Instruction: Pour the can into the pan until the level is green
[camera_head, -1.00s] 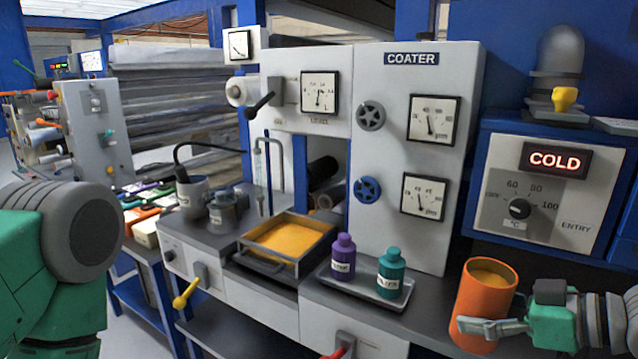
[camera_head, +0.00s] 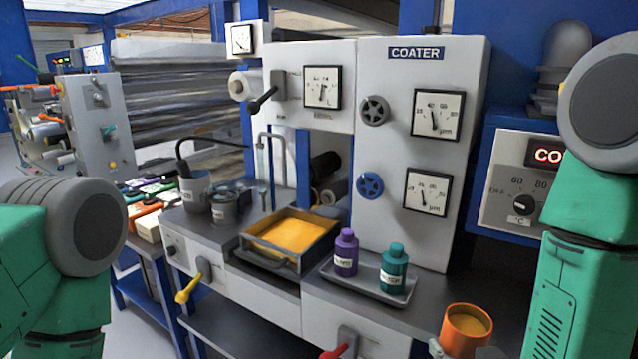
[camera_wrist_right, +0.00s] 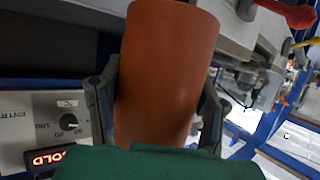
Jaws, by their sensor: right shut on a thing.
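The orange can (camera_head: 467,331) stands upright at the lower right of the head view, with yellow-orange liquid inside. My right gripper (camera_head: 455,352) is shut on it, mostly cut off by the frame's bottom edge. In the right wrist view the can (camera_wrist_right: 165,75) sits between the two fingers (camera_wrist_right: 158,100). The pan (camera_head: 292,237) is a dark square tray on the coater bench, holding yellow-orange liquid. The level gauge (camera_head: 322,87) is a white dial above it; its needle points near the middle, and no green shows clearly. My left arm shows at the left, but its gripper is out of view.
A grey tray (camera_head: 352,279) with a purple bottle (camera_head: 346,253) and a teal bottle (camera_head: 393,270) lies between the can and the pan. A red-handled lever (camera_head: 338,351) sticks out below. The COLD display unit (camera_head: 513,190) is behind my right arm.

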